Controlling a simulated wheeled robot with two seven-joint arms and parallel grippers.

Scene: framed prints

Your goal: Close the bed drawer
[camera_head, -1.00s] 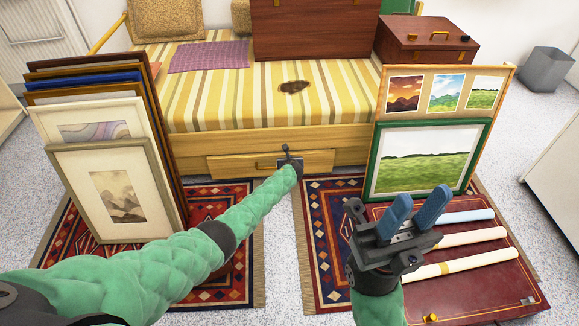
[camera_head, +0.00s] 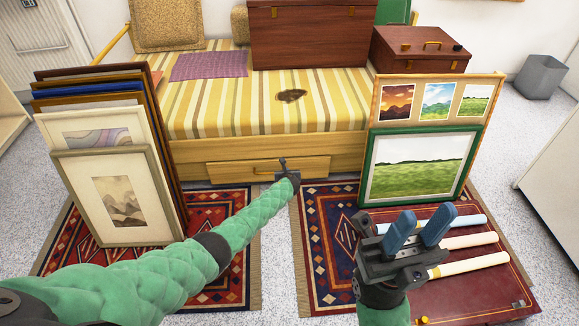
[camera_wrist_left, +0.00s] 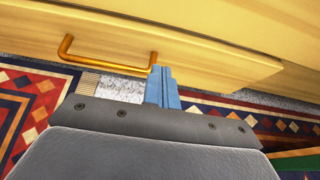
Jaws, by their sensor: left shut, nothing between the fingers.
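The bed drawer (camera_head: 235,171) is a yellow wooden front low in the bed's side. It stands slightly proud of the frame. In the left wrist view, the drawer front (camera_wrist_left: 215,50) carries an orange-gold bar handle (camera_wrist_left: 105,53). My left gripper (camera_head: 283,164) is in front of the drawer, right of its middle. In the left wrist view its blue fingers (camera_wrist_left: 162,76) are shut and empty, beside the handle's right end. Whether they touch the drawer I cannot tell. My right gripper (camera_head: 424,216) is open and empty, above the dark red case at the right.
Framed prints (camera_head: 118,197) lean at the left, and a green-framed landscape (camera_head: 419,169) leans at the right of the drawer. Rolled papers (camera_head: 470,264) lie on the red case (camera_head: 485,293). Patterned rugs (camera_head: 326,265) cover the floor before the bed.

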